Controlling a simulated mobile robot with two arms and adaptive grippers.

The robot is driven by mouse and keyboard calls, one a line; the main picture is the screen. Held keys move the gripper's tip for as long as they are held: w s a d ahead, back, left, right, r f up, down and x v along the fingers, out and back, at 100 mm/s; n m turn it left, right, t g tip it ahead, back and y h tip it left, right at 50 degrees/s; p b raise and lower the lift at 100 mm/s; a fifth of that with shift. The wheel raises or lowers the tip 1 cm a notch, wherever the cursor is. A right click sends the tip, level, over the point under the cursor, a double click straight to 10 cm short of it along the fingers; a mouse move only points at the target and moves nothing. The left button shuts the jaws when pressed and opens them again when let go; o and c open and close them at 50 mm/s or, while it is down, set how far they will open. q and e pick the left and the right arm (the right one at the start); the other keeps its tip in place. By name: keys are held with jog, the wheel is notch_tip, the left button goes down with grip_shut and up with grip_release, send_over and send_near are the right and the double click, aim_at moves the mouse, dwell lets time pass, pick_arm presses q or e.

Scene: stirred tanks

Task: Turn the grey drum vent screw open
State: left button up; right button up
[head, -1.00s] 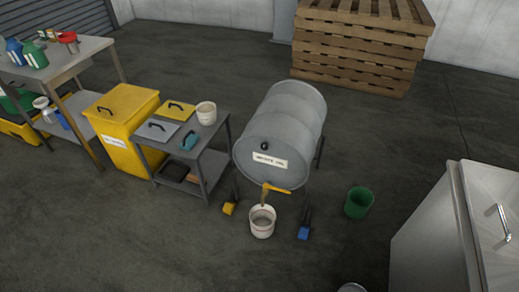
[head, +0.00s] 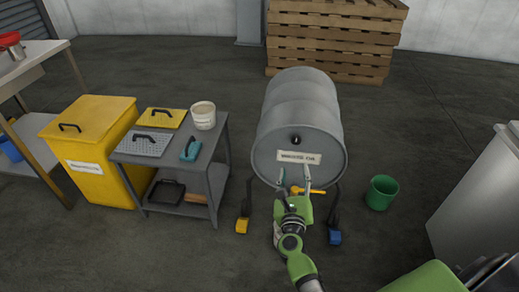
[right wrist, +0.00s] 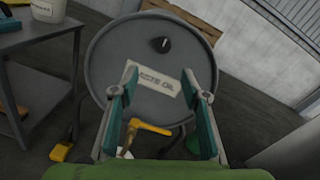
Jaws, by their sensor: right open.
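The grey drum (head: 300,100) lies on its side on a stand, its round front end facing me. The black vent screw (head: 295,139) sits in the upper part of that end, above the white label (head: 298,158). It also shows in the right wrist view (right wrist: 160,44), above and beyond the fingertips. My right gripper (head: 294,177) is open and empty in front of the drum's lower face, below the vent screw. In the right wrist view its fingers (right wrist: 159,75) stand either side of the label. My left gripper is not in view.
A yellow tap (head: 315,190) is at the drum's lower edge, partly behind my right gripper. A grey cart (head: 205,165) and yellow bin (head: 88,185) stand left. A green bucket (head: 381,192) stands on the floor right of the drum. Stacked pallets (head: 335,45) are behind.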

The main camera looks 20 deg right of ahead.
aim_at(296, 141)
jog(key=shift+m, duration=0.7)
jog(key=x, duration=0.4)
jog(key=b+x, duration=0.1)
jog(key=x, duration=0.3)
jog(key=r+x, duration=0.1)
jog(key=x, duration=0.3)
jog(key=shift+w+d+b, duration=0.3)
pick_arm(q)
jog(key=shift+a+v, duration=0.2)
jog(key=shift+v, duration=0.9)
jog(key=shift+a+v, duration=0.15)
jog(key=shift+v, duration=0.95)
pick_arm(e)
jog(key=shift+w+d, duration=0.35)
jog(key=shift+w, duration=0.3)
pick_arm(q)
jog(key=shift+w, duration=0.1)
pick_arm(e)
jog(key=c, duration=1.1)
